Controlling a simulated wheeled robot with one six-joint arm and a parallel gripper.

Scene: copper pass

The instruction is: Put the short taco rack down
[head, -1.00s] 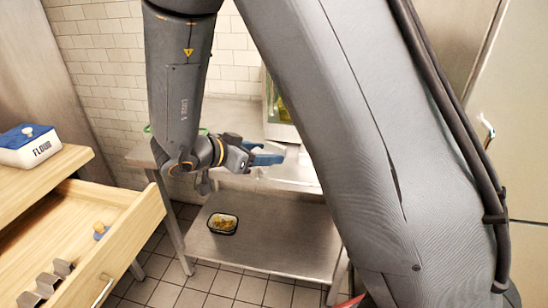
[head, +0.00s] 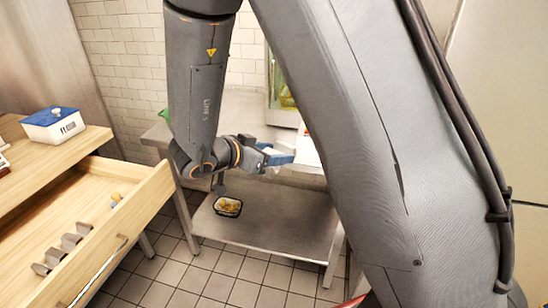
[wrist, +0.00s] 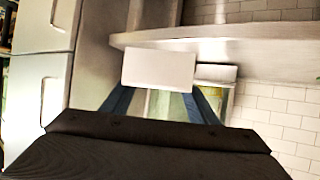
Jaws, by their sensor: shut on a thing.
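My gripper (head: 278,158) has blue fingers and hangs over the front of the steel table, left of my large arm link. It is shut on the short taco rack (wrist: 158,68), which shows in the wrist view as a pale, flat rectangular face at the fingertips. Its slots and full shape cannot be made out. In the head view the rack is mostly hidden by the fingers and arm. I cannot tell whether it touches the tabletop (head: 240,108).
A lower steel shelf (head: 270,232) holds a black tub of food (head: 228,206). A glass case (head: 284,88) stands at the table's back. At left, an open wooden drawer (head: 150,200) holds a zigzag metal piece (head: 70,242). A blue-lidded box (head: 55,125) sits on the counter above.

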